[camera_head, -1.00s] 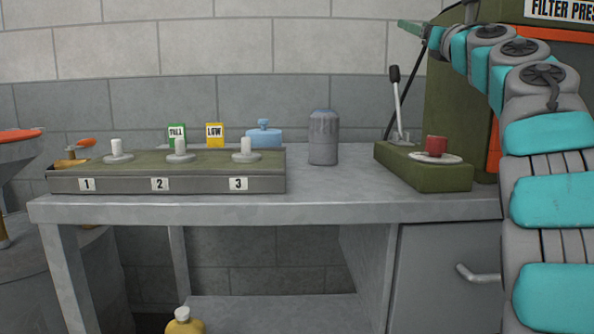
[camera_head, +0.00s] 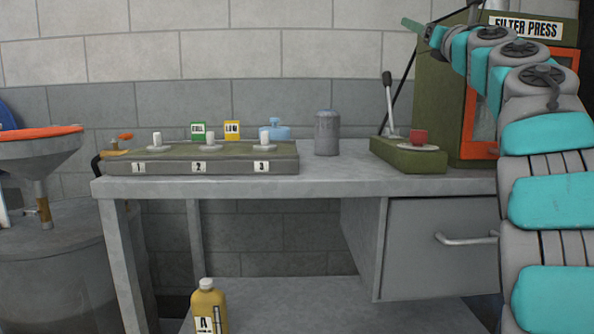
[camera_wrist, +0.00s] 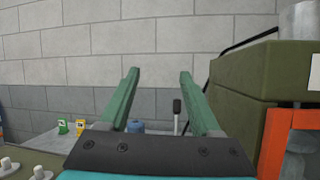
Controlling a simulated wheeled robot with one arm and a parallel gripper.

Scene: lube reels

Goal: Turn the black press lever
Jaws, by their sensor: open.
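The black press lever (camera_head: 389,102) has a black knob on a thin pale rod and stands nearly upright on the olive base (camera_head: 410,160) beside the filter press (camera_head: 436,104). Its black knob also shows in the wrist view (camera_wrist: 177,108), beyond and between my fingers, low near the right one. My gripper (camera_head: 421,28) is raised above and to the right of the lever, apart from it. In the wrist view my gripper (camera_wrist: 158,75) has its two green fingers spread with nothing between them. The lower lever is hidden there by my gripper's body.
A grey canister (camera_head: 327,133) and a numbered panel (camera_head: 230,164) with white posts stand left on the grey bench (camera_head: 340,183). A yellow bottle (camera_head: 207,307) stands below. An orange-rimmed funnel (camera_head: 38,146) is at far left.

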